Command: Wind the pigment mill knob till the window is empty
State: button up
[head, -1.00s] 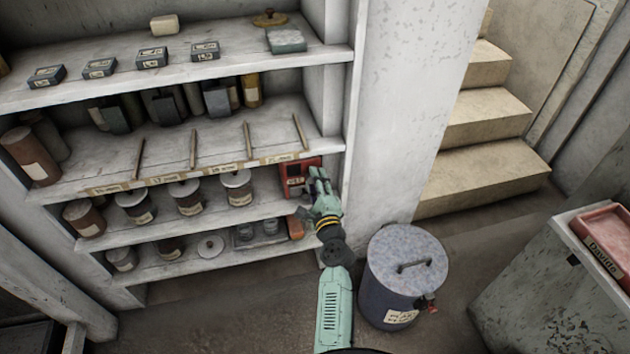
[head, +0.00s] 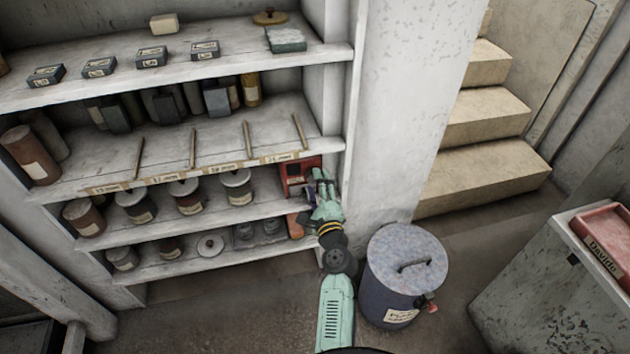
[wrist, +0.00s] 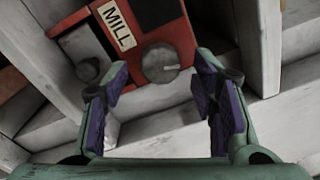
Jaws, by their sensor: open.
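The pigment mill (head: 298,176) is a red box at the right end of a shelf. In the wrist view the mill (wrist: 181,33) carries a "MILL" label and a dark window (wrist: 157,12). Its grey round knob (wrist: 160,63) has a pale pointer mark pointing to the right. My gripper (wrist: 160,100) is open, with purple-padded fingers apart on either side below the knob, and nothing is between them. In the head view my gripper (head: 324,182) is in front of the mill and hides part of it. I cannot tell what is in the window.
Lidded jars (head: 187,196) stand left of the mill on the same shelf. The white pillar (head: 385,120) rises close to the right. A blue lidded bin (head: 405,270) stands on the floor beside my arm. Stairs (head: 485,155) lie beyond the pillar.

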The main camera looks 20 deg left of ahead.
jog(key=v, duration=0.5)
jog(key=shift+s+d, duration=0.15)
jog(key=shift+s, duration=0.1)
dwell(0.3)
